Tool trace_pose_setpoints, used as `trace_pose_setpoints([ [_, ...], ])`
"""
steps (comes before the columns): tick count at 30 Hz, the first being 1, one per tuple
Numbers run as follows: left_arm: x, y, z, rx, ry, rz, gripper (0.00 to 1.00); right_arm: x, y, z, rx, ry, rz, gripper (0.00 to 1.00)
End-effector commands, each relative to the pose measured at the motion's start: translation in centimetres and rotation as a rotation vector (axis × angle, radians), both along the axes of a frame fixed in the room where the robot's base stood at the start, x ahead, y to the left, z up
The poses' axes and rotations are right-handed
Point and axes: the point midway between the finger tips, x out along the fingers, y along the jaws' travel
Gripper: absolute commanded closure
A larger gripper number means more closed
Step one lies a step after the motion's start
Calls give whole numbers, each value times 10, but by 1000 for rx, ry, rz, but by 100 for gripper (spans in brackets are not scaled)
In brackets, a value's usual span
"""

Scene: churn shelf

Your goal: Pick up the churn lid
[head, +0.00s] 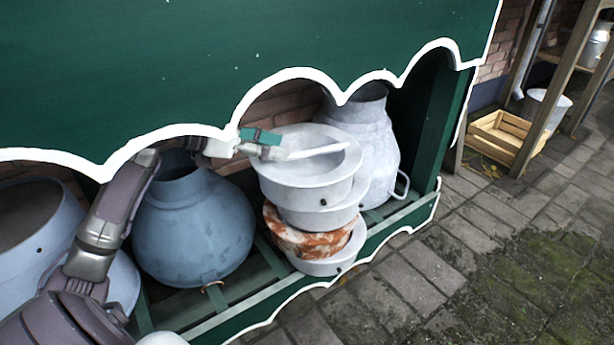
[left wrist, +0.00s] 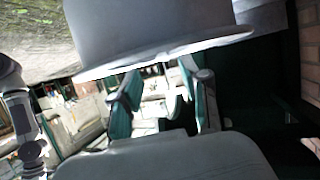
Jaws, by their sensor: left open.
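A stack of round grey vessels stands on the green shelf in the head view. Its top piece, a wide grey lid-like dish (head: 325,169), has a raised rim, and a pale bar (head: 322,150) runs across its top; I take this piece for the churn lid. My left gripper (head: 268,146), with teal fingers, is at the dish's left rim. In the left wrist view the left gripper (left wrist: 163,98) is open, its two fingers apart, and a grey flared rim (left wrist: 165,62) fills the top, close to the fingertips. Whether they touch cannot be told. My right gripper is not in view.
A round blue-grey churn (head: 195,235) stands left of the stack, beneath my left arm. A tall grey churn (head: 372,135) stands behind it. The green scalloped board (head: 200,70) overhangs the shelf. A wooden crate (head: 500,135) sits at right; the paving in front is clear.

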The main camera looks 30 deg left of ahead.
Motion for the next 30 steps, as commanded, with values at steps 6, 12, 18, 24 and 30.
trace_pose_setpoints([
  [6,11,-8,-8,1,-2,1,54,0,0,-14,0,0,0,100],
  [12,30,-23,-18,2,-5,0,54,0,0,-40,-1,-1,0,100],
  [18,42,-33,-22,-1,0,1,54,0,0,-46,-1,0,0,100],
  [24,43,-34,-21,-1,1,2,54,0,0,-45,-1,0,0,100],
  [30,43,-34,-21,-1,1,2,81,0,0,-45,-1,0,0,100],
])
